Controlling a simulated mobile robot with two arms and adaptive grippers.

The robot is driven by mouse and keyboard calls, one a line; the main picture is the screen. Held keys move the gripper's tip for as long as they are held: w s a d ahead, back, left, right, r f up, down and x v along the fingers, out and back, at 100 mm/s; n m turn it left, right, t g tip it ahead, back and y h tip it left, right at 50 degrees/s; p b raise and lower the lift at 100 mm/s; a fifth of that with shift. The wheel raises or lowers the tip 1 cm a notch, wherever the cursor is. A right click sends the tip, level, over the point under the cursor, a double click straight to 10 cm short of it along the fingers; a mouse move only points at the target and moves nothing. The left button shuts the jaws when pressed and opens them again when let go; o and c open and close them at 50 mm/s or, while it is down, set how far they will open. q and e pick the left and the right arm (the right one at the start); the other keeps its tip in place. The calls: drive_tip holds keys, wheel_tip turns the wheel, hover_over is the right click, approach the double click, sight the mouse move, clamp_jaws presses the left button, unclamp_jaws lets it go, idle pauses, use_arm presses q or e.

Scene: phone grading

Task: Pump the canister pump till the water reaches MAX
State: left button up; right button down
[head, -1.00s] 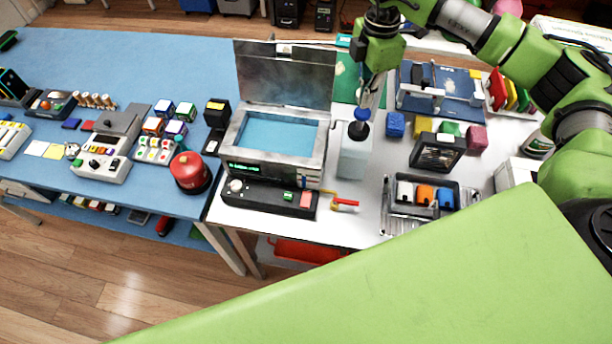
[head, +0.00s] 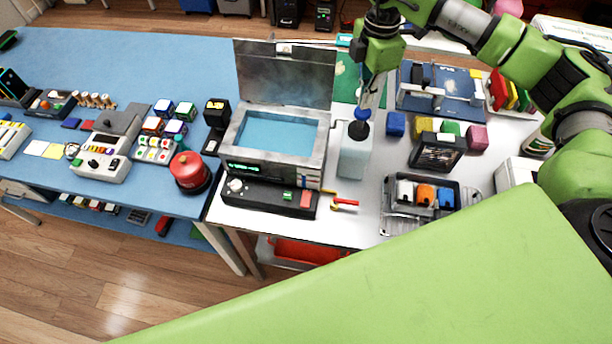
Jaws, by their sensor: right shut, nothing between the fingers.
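My right gripper (head: 368,103) is shut and empty. It points down with its fingertips right at the top of the pump head; I cannot tell whether they touch. The water level and any MAX mark on the canister are too small to make out. My left gripper is not in view.
The grey machine (head: 232,133) holds a blue basin (head: 275,132) close to the canister's left. Coloured blocks, including a blue one (head: 395,124), and a dark-framed box (head: 436,154) stand to the right. A tray (head: 398,226) and a red-handled valve (head: 345,203) lie nearer the front.

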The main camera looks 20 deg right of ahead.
sight(363, 111)
drive_tip(key=shift+s+f+b, duration=0.1)
drive_tip(key=shift+f+b, duration=1.8)
drive_tip(key=shift+f, duration=0.95)
drive_tip(key=shift+r, duration=0.1)
drive_tip(key=shift+r+p, duration=2.65)
drive_tip(key=shift+r, duration=1.2)
drive_tip(key=shift+f, duration=0.1)
